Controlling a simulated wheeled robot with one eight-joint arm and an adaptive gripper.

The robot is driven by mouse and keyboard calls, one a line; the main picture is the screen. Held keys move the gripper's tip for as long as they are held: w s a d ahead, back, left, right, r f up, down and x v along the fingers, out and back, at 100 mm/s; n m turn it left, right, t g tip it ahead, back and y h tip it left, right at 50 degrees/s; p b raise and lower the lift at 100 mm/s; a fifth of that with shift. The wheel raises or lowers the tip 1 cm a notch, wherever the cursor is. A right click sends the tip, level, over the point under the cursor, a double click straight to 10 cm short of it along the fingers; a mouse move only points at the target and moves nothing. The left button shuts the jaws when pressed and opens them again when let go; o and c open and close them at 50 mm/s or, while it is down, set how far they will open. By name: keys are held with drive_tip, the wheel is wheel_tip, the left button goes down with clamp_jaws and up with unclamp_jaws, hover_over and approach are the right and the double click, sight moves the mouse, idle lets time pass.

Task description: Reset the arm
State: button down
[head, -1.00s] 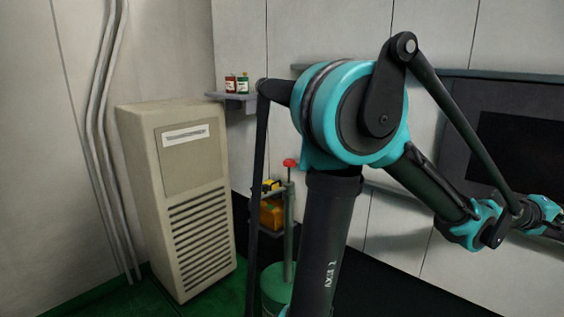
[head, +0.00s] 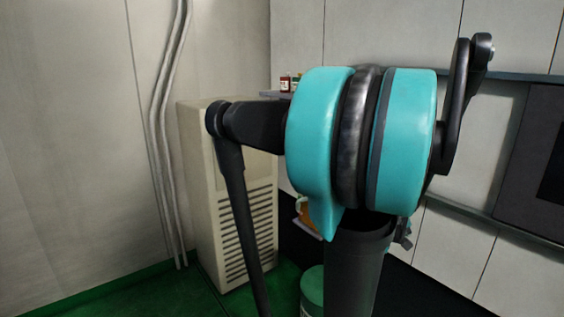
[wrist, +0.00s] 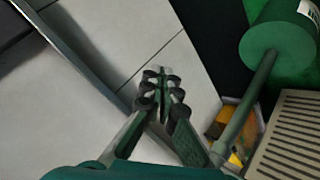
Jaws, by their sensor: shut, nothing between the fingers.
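My gripper (wrist: 162,90) shows in the middle of the wrist view, its fingers together with nothing between them. It points toward pale wall panels and touches nothing that I can see. In the head view my own arm fills the middle, with a large turquoise joint on a dark column. The forearm and gripper are hidden behind that joint there.
A beige vented cabinet (head: 203,180) stands left of my arm; its grille shows in the wrist view (wrist: 290,140). A green drum (head: 311,290) is partly hidden behind my column. A shelf with small bottles (head: 285,84) and a dark wall panel (head: 528,150) are behind. Green floor lies at left.

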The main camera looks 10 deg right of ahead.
drive_tip(key=w+a+f+n+t+y, duration=0.1)
drive_tip(key=w+a+f+y, duration=0.15)
drive_tip(key=a, duration=0.75)
drive_tip(key=w+a+f+n+t+y, duration=0.15)
drive_tip(key=a+f, duration=0.25)
drive_tip(key=a, duration=0.6)
drive_tip(key=s+a+f+n+g+y, duration=0.1)
drive_tip(key=s+a+f+y, duration=0.1)
drive_tip(key=a, duration=0.6)
drive_tip(key=s+a+f+n+g+y, duration=0.1)
drive_tip(key=s+a+f+y, duration=0.2)
drive_tip(key=a, duration=0.6)
drive_tip(key=shift+s, duration=0.75)
drive_tip(key=shift+f, duration=0.1)
